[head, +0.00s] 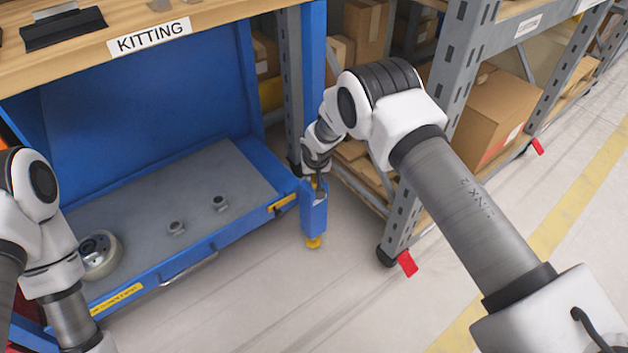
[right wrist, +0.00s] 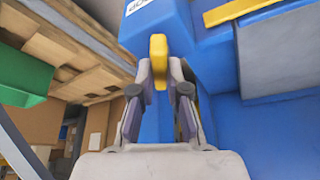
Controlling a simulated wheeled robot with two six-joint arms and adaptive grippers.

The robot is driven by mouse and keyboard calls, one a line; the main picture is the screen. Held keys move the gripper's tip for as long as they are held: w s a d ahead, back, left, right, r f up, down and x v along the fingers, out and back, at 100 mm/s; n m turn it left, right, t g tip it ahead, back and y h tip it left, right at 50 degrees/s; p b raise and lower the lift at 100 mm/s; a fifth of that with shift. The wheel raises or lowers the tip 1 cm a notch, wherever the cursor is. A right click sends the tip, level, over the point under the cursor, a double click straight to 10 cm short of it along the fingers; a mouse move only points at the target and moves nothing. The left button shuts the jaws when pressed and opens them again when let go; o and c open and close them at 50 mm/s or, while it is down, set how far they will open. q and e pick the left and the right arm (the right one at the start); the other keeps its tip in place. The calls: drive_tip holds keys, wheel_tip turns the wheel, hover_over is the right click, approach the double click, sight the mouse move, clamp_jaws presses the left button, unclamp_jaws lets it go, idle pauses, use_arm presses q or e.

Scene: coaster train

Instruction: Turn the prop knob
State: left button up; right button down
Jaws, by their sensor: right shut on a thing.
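The prop knob is a yellow flat bar (right wrist: 158,60), upright on the blue post in the right wrist view. My right gripper (right wrist: 159,78) has a finger on either side of it and is shut on it. In the head view my right gripper (head: 318,182) is at the top of the short blue post (head: 314,218) at the bench's front right corner. There the gripper mostly hides the knob. My left arm is at the left edge of the head view, but its gripper is out of view.
The blue kitting bench has a grey lower shelf (head: 150,205) with two nuts (head: 177,228) (head: 220,203) and a round metal wheel (head: 99,254). A grey rack (head: 455,85) with cardboard boxes (head: 495,115) stands close to my right arm. The floor in front is clear.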

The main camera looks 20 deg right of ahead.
drive_tip(key=m+b, duration=0.2)
drive_tip(key=m+h+b, duration=0.1)
drive_tip(key=b, duration=0.2)
drive_tip(key=m+g+h+b, duration=0.1)
drive_tip(key=m+b, duration=0.1)
drive_tip(key=b, duration=0.1)
drive_tip(key=shift+a+f+m, duration=0.15)
drive_tip(key=shift+f+m, duration=0.15)
drive_tip(key=shift+f, duration=0.05)
drive_tip(key=shift+m+b, duration=0.3)
drive_tip(key=shift+m, duration=0.1)
drive_tip(key=shift+w+r+m+g+h+b, duration=0.15)
drive_tip(key=shift+m+g+h+b, duration=0.3)
drive_tip(key=shift+m, duration=0.45)
drive_tip(key=shift+m+g, duration=0.25)
drive_tip(key=shift+m, duration=0.65)
drive_tip(key=m+g, duration=0.1)
drive_tip(key=m, duration=0.4)
drive_tip(key=shift+a+r+g+h+b, duration=0.1)
drive_tip(key=shift+g+h+b, duration=0.25)
drive_tip(key=shift+g, duration=0.05)
drive_tip(key=c, duration=1.2)
unclamp_jaws()
drive_tip(key=shift+o, duration=0.2)
